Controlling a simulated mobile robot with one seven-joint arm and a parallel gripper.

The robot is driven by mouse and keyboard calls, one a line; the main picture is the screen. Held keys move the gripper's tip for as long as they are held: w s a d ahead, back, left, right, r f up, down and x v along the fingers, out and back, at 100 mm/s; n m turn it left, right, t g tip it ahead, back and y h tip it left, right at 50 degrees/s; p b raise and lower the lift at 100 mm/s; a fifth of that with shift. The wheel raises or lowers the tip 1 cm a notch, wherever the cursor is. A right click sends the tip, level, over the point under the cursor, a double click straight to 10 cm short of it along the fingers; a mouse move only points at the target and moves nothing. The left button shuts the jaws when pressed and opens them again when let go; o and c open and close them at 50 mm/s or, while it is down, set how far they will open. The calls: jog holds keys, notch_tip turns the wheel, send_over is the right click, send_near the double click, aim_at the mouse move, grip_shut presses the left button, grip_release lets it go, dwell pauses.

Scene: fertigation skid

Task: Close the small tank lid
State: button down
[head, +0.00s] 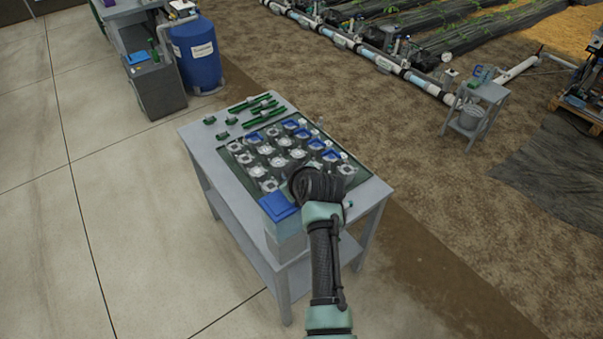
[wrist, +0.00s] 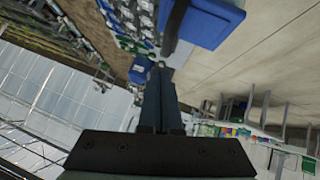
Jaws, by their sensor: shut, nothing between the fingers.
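A small blue lid (head: 278,206) shows at the near edge of the grey table, above a pale box-shaped tank (head: 287,240). I cannot tell whether it is fully closed. My dark wrist is just right of the lid in the head view and hides the fingers and part of the tank. In the wrist view my gripper (wrist: 159,80) has its two dark fingers together, with nothing between them. A blue shape, likely the lid (wrist: 214,22), lies beyond the fingertips, up and to the right. I see no clear contact between fingers and lid.
The grey table (head: 212,162) holds a dark tray with several round pale fittings and blue pieces. Green rods (head: 263,117) and small green parts lie at its far left. A blue barrel (head: 196,55) stands behind. Open floor lies left of the table.

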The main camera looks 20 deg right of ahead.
jog(key=r+b+v, duration=0.1)
jog(key=b+v, duration=0.1)
jog(key=v, duration=0.9)
jog(key=shift+w+d, duration=0.2)
jog(key=shift+w, duration=0.2)
jog(key=a+r+m+t+h+b, duration=0.1)
jog(key=a+r+t, duration=0.35)
jog(key=r, duration=0.85)
jog(key=a+r+m+t+b, duration=0.1)
jog(key=a+r+t, duration=0.3)
jog(key=r, duration=1)
jog(key=s+a+r+m+t, duration=0.1)
jog(key=s+a+r+t, duration=0.2)
jog(key=s+r, duration=0.5)
jog(key=s+a+r+m+t+b, duration=0.1)
jog(key=s+a+r+m+t, duration=0.1)
jog(key=s+r+t, duration=0.4)
notch_tip(320, 180, up, 5)
jog(key=s, duration=0.2)
jog(key=shift+s+a+r+y, duration=0.2)
jog(key=shift+s+a+y, duration=0.1)
jog(key=shift+s+a, duration=0.1)
